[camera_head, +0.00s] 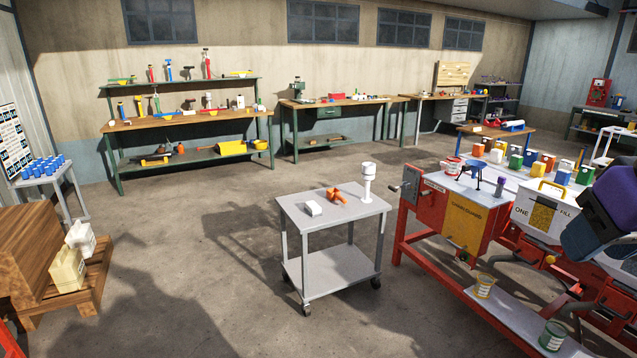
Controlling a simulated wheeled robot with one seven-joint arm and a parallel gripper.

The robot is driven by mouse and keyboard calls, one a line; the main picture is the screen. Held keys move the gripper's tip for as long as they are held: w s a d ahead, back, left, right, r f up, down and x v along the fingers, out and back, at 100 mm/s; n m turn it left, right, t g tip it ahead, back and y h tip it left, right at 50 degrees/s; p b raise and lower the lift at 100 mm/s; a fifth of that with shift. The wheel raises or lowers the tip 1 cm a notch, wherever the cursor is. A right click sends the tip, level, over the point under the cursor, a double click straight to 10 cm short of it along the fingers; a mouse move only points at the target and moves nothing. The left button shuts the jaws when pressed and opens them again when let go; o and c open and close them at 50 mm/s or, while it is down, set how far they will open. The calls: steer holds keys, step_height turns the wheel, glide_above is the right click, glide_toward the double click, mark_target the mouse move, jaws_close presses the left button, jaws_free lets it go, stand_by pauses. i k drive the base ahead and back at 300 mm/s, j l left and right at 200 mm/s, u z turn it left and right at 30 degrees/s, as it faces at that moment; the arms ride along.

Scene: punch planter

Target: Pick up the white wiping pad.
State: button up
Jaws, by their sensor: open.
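A small white block, which looks like the white wiping pad (313,208), lies on the top of a grey wheeled cart (332,228) in the middle of the view. Dark blue parts that look like my arm (598,218) show at the right edge, well to the right of the cart. My gripper's fingers cannot be seen.
An orange-brown item (338,195) and a white stand (367,182) share the cart top. A red-framed bench (420,205) with boxes and cans stands to the right. A wooden pallet (98,277) stands left. Open floor surrounds the cart's front and left.

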mark_target(315, 210)
steer(key=i, duration=2)
steer(key=i+u, duration=0.15)
steer(key=i, duration=0.4)
steer(key=i+l+u, duration=0.2)
steer(key=i, duration=0.35)
steer(key=i+l+u, duration=0.15)
steer(key=i, duration=0.4)
